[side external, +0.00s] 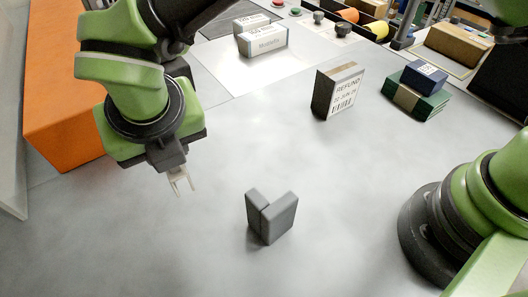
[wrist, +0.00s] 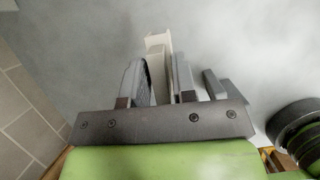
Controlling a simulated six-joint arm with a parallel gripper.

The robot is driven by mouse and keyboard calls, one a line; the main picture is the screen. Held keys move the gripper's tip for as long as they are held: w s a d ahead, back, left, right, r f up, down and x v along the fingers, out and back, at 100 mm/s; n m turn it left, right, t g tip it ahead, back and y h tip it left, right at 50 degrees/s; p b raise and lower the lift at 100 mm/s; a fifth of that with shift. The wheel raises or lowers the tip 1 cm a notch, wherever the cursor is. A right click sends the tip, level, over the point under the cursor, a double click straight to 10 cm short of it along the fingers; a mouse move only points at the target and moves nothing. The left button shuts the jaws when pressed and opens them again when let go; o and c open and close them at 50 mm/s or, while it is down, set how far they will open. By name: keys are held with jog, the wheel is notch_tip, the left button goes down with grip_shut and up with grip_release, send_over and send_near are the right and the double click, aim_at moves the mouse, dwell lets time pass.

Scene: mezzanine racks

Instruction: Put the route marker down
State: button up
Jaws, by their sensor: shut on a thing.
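My gripper (side external: 172,166) hangs above the grey table at left centre in the side view, apart from the tabletop. It is shut on a small cream piece with a forked end, seemingly the route marker (side external: 181,183). In the wrist view the marker (wrist: 158,42) sticks out between the two grey fingers of my gripper (wrist: 158,72); its held part is partly hidden by them. A grey angled block (side external: 272,216), V-shaped from above, stands on the table to the right of and nearer than my gripper. The wrist view shows part of this block (wrist: 214,86).
A box labelled REFUND (side external: 338,91) stands at upper centre. A dark blue box (side external: 424,76) lies on green items (side external: 415,101) at right. White boxes (side external: 262,38) stand on a white sheet behind. An orange block (side external: 60,90) is at left. The table around the grey block is clear.

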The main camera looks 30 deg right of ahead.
jog(key=d+m+g+h, duration=0.4)
jog(key=d+m, duration=1.2)
jog(key=d, duration=0.4)
jog(key=shift+m+g, duration=0.3)
jog(key=shift+m, duration=0.2)
jog(key=shift+a+f+x, duration=0.15)
jog(key=shift+a+x, duration=0.2)
jog(key=shift+x, duration=1.25)
jog(key=shift+a+f+x, duration=0.15)
jog(key=shift+a+x, duration=0.2)
jog(key=shift+x, duration=1.2)
jog(key=shift+a+f+x, duration=0.15)
jog(key=shift+a+x, duration=0.25)
jog(key=shift+x, duration=1.2)
jog(key=shift+s, duration=0.1)
jog(key=o, duration=0.9)
jog(key=shift+f, duration=0.1)
